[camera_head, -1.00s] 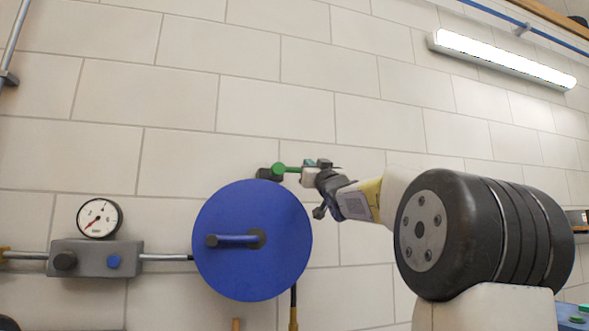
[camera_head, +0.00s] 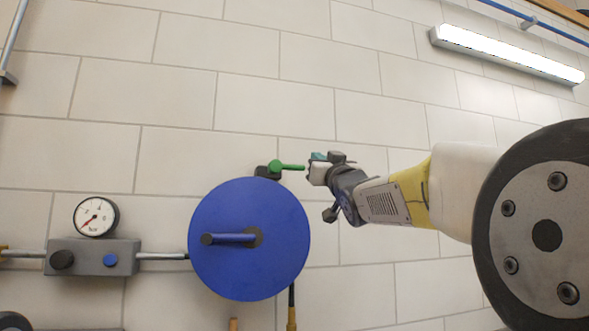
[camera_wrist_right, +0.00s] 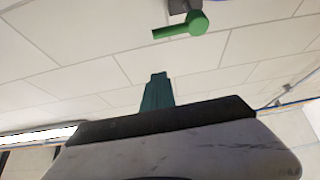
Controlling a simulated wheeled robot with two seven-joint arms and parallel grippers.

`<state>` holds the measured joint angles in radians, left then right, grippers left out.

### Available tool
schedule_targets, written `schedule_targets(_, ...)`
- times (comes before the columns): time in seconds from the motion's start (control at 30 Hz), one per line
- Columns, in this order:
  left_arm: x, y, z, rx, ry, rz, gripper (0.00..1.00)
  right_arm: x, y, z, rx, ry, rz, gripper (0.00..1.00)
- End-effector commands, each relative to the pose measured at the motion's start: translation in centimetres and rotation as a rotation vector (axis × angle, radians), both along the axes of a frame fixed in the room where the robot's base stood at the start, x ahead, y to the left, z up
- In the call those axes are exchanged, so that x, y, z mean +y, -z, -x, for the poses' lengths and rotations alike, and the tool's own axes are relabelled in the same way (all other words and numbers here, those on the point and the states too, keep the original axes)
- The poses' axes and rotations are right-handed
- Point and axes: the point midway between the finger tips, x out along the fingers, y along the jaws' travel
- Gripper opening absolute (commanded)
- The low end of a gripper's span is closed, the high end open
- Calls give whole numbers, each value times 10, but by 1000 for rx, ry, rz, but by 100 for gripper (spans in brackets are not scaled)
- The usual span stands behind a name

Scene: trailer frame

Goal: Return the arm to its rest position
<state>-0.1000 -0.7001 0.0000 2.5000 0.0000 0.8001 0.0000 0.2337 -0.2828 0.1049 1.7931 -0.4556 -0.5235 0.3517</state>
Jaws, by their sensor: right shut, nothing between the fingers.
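My right gripper (camera_head: 316,167) is to the right of the green lever (camera_head: 288,167), near the wall. Its fingers are shut with nothing between them, and a gap shows between the fingertips and the lever's free end. In the right wrist view the teal fingers (camera_wrist_right: 158,92) are together, and the green lever (camera_wrist_right: 184,27) is apart from them near the top edge. My right arm comes in from the right side of the head view. My left gripper is not in view.
A blue hose reel disc (camera_head: 250,240) with a handle is on the wall below the lever. A pressure gauge (camera_head: 96,216) sits on a grey block (camera_head: 92,257) at the left. A lit lamp (camera_head: 510,53) is at the upper right. The wall between is bare.

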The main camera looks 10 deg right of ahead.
Motion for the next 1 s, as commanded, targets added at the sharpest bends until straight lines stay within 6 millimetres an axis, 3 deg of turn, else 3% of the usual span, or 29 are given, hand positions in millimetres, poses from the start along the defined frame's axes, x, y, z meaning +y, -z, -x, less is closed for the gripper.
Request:
schedule_targets(0.2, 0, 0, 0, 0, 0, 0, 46, 0, 7, 3, 19, 4, -5, 0)
schedule_targets(0.27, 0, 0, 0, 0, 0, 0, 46, 1, 21, 3, 64, 13, -15, 0)
schedule_targets(0.33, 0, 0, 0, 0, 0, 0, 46, 2, 50, 3, 160, 27, -36, 0)
schedule_targets(0.47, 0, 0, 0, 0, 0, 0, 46, 9, 137, 14, 426, 52, -79, 0)
schedule_targets(0.57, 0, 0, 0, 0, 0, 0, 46, 20, 211, 35, 647, 52, -97, 0)
schedule_targets(0.7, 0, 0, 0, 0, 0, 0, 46, 40, 307, 80, 938, 20, -102, 0)
schedule_targets(0.8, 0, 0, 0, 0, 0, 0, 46, 58, 368, 121, 1132, -20, -92, 0)
schedule_targets(0.9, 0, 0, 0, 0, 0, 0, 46, 74, 418, 162, 1298, -67, -77, 0)
schedule_targets(1.0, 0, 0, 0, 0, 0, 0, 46, 86, 452, 197, 1426, -110, -61, 0)
